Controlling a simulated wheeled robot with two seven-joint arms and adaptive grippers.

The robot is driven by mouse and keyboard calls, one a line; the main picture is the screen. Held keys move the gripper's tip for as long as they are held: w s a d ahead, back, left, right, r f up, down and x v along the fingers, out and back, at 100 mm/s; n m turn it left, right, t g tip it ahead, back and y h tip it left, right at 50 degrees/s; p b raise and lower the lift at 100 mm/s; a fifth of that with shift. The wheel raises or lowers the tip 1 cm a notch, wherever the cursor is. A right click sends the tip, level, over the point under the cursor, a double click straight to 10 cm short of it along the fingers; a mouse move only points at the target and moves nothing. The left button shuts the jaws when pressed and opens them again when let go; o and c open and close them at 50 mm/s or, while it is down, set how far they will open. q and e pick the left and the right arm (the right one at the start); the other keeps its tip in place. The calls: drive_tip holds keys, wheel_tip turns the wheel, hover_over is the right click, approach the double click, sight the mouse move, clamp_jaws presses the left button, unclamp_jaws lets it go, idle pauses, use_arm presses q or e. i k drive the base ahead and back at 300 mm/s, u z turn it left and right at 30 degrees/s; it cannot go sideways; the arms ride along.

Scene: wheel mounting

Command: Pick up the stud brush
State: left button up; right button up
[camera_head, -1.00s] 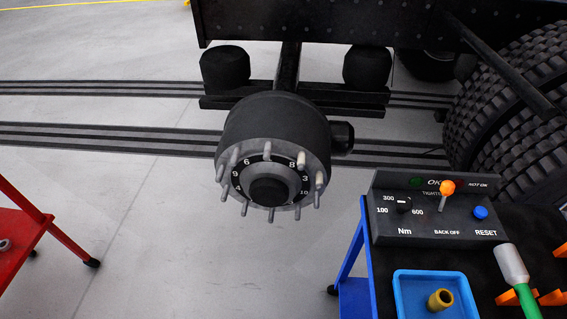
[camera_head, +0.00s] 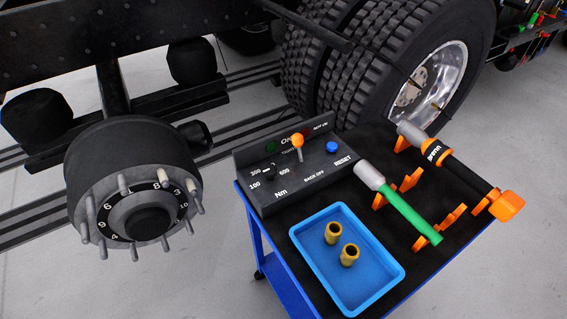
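The stud brush, as I take it, is the tool with a green handle (camera_head: 408,213) and a pale grey cylindrical head (camera_head: 370,175). It lies diagonally across orange holders (camera_head: 411,180) on the black top of the blue cart (camera_head: 290,225). Its head points to the upper left, towards the control box, and its handle end to the lower right. Neither of my grippers shows in the head view.
A control box (camera_head: 300,165) stands behind a blue tray (camera_head: 320,280) holding two brass sockets (camera_head: 342,245). A black tool with an orange end (camera_head: 450,170) lies right of the brush. The wheel hub with studs (camera_head: 140,200) is at left, a mounted tyre (camera_head: 390,65) behind the cart.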

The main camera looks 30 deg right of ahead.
sight(374, 180)
drive_tip(key=u, duration=1.1)
drive_tip(key=k, duration=0.65)
drive_tip(key=z, duration=1.25)
drive_tip(key=i, duration=0.5)
